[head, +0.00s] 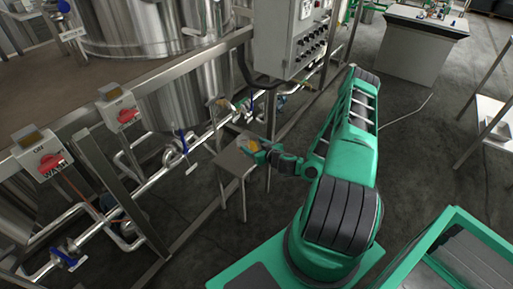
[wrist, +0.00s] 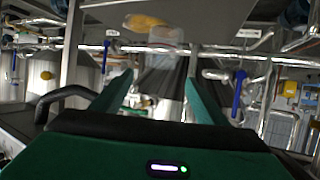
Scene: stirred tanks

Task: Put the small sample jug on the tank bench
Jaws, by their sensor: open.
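A small metal stand (head: 232,162) is beside the pipework left of my arm. A yellow thing (head: 256,145) shows at my gripper, over the stand's back edge; it is too small to name. My gripper (head: 252,149) is at this stand. In the wrist view, the two green fingers (wrist: 160,82) are apart with nothing held between them. A clear, blurred vessel (wrist: 165,42), possibly the sample jug, shows beyond the fingertips, with a yellow thing (wrist: 145,22) beside it. Whether a finger touches the vessel cannot be told. Which surface is the tank bench is not clear.
Steel tanks (head: 150,25) stand on a brown-topped frame at the left. Pipes with blue valve handles (head: 186,150) and a grey control box (head: 292,35) line that side. A bench (head: 415,55) with small items stands at the back right. The dark floor between is open.

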